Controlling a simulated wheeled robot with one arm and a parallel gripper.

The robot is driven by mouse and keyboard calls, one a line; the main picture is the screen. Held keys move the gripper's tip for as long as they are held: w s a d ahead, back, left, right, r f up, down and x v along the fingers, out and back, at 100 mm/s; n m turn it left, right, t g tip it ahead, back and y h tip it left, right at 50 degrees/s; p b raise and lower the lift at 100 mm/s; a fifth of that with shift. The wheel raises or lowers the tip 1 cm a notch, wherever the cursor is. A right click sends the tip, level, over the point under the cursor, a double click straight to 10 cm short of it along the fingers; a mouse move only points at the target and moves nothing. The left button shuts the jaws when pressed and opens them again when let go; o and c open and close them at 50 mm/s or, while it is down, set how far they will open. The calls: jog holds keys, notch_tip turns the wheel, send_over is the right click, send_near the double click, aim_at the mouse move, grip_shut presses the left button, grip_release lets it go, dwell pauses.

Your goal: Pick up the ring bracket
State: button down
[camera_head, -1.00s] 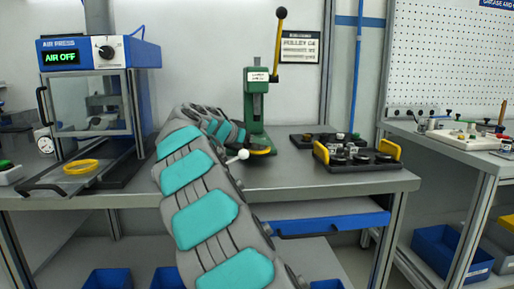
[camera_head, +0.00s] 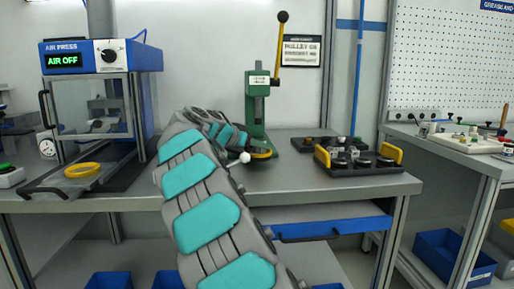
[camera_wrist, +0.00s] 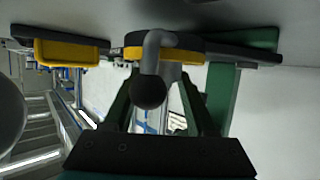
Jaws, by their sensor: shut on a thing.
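My gripper (camera_wrist: 160,75) reaches in at the foot of the green lever press (camera_head: 255,112). In the wrist view its two dark green fingers close in on a yellow-and-black rounded piece, which I take to be the ring bracket (camera_wrist: 135,52). A grey bent stem with a dark ball end (camera_wrist: 150,92) stands in front of it and hides part of the grip. In the head view the yellow-edged piece (camera_head: 263,154) shows low at the press, beside a pale knob (camera_head: 245,157). My arm hides the fingers there.
The air press (camera_head: 100,60) stands at left, reading AIR OFF, with a yellow ring (camera_head: 83,170) on its tray. A dark tray with yellow handles (camera_head: 360,165) sits right of the lever press. Bare bench (camera_head: 300,180) lies in front of it.

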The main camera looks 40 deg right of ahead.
aim_at(256, 153)
notch_tip(256, 153, up, 8)
jog(key=shift+w+r, duration=0.1)
jog(key=shift+r, duration=0.05)
jog(key=shift+r+p, duration=0.3)
jog(key=shift+r, duration=0.5)
